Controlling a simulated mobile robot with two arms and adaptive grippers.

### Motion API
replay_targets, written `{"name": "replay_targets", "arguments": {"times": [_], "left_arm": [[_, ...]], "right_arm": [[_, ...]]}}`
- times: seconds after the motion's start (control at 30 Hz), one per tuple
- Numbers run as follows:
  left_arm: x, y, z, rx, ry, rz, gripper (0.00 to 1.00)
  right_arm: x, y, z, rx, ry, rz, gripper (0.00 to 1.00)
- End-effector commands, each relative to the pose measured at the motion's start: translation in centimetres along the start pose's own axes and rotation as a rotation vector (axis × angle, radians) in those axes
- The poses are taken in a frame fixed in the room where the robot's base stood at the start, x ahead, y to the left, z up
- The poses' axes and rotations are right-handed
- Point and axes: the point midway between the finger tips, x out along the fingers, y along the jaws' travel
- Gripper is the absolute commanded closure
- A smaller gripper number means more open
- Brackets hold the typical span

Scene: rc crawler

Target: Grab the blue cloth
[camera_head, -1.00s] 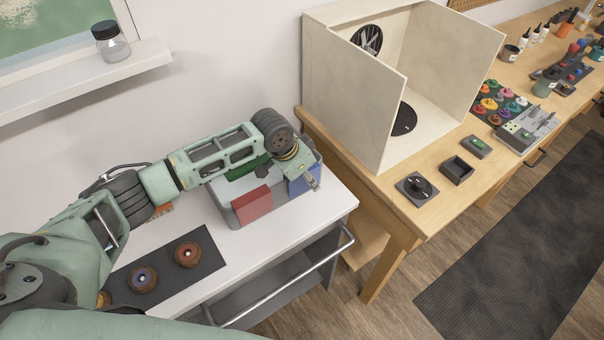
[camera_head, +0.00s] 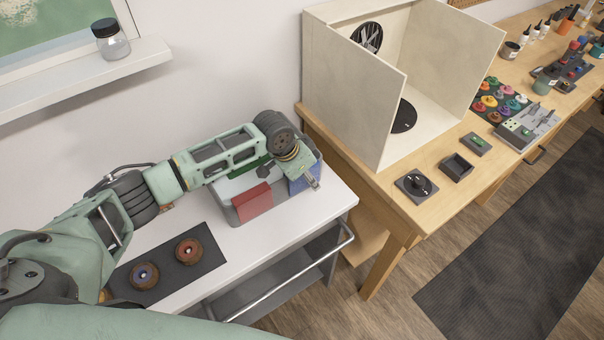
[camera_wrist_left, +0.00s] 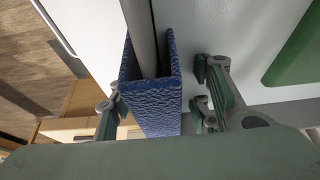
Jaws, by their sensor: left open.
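The blue cloth (camera_head: 297,187) hangs over the right end wall of the grey bin (camera_head: 236,213) on the white cart. In the left wrist view the cloth (camera_wrist_left: 152,112) is folded over the bin's grey wall and has a wrinkled surface. My left gripper (camera_head: 313,183) is over that end of the bin. In the left wrist view the open fingers of my left gripper (camera_wrist_left: 161,98) stand on either side of the cloth, with a gap at the right finger. Contact at the left finger is hard to tell. My right gripper is not in view.
A red cloth (camera_head: 252,202) hangs on the bin's front wall and a green one (camera_head: 250,168) at its back. Two brown round pieces (camera_head: 188,251) lie on a dark mat on the cart. A wooden bench (camera_head: 405,205) with a pale booth stands to the right.

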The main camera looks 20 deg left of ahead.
Motion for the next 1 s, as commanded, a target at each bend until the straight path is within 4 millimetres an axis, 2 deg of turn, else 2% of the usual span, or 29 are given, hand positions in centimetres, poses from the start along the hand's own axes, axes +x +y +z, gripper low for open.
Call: {"name": "replay_targets", "arguments": {"times": [0.1,0.6,0.87,1.0], "left_arm": [[0.0,0.0,0.0,0.000,0.000,0.000,0.56],[0.0,0.0,-0.1,0.000,0.001,0.000,1.00],[-0.1,0.0,-0.1,0.001,0.002,0.000,1.00],[-1.2,0.0,-0.7,0.000,0.006,0.000,1.00]], "right_arm": [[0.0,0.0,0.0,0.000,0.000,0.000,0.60],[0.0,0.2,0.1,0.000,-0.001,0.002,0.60],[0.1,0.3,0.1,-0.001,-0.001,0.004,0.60],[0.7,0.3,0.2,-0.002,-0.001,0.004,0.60]]}}
